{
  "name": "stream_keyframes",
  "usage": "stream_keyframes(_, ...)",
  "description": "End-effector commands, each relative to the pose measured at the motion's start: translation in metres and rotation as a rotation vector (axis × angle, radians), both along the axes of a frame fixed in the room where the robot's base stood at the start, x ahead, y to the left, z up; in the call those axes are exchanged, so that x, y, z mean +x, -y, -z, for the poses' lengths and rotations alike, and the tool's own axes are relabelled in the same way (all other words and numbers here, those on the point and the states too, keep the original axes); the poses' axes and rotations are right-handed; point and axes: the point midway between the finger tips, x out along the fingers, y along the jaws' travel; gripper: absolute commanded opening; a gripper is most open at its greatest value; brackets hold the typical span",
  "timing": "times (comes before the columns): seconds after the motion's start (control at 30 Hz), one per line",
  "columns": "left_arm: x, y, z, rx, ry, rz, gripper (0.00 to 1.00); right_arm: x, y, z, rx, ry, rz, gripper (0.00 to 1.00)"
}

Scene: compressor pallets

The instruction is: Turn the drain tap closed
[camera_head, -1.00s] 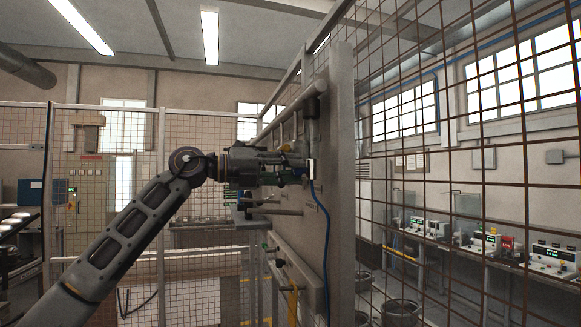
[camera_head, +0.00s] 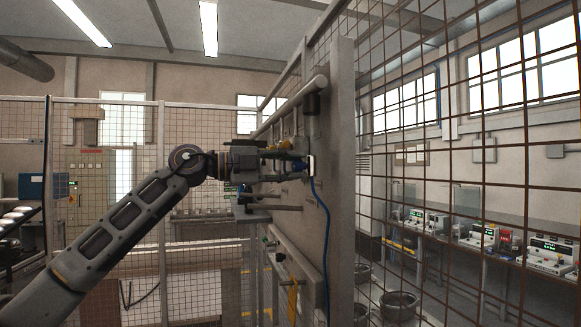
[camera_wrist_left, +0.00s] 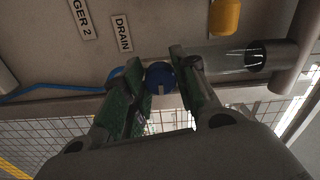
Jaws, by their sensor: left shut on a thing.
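The drain tap (camera_wrist_left: 160,76) shows in the left wrist view as a round blue knob with a pale mark on its lower part. It sits beside the "DRAIN" label (camera_wrist_left: 122,33) on the grey panel. My left gripper (camera_wrist_left: 164,88) is shut on the tap, with one green-padded finger on each side of it. In the head view my left gripper (camera_head: 298,166) reaches the panel (camera_head: 340,200) from the left, and its fingers largely hide the tap. My right gripper is in neither view.
A blue hose (camera_head: 325,225) hangs down the panel. Wire mesh fencing (camera_head: 450,150) stands to the right, with a bench of instruments (camera_head: 475,238) beyond it.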

Motion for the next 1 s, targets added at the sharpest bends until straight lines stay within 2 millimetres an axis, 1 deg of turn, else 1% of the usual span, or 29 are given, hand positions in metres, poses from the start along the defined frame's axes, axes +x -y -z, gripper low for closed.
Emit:
stream_keyframes(0.23,0.0007,-0.0009,0.0005,-0.016,-0.051,-0.002,0.05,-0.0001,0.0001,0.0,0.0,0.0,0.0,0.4)
stream_keyframes(0.6,0.0007,-0.0005,0.001,-0.017,-0.056,-0.002,0.05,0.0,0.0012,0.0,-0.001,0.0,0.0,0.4)
stream_keyframes(0.63,0.0007,-0.0005,0.0011,-0.017,-0.056,-0.002,0.3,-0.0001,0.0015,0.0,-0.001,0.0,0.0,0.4)
stream_keyframes(0.8,0.0005,-0.0004,0.0009,-0.017,-0.055,-0.001,0.51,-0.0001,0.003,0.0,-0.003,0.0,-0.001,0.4)
stream_keyframes(1.0,0.0002,-0.0001,0.0006,-0.017,-0.055,0.0,0.51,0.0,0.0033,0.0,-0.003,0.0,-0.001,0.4)
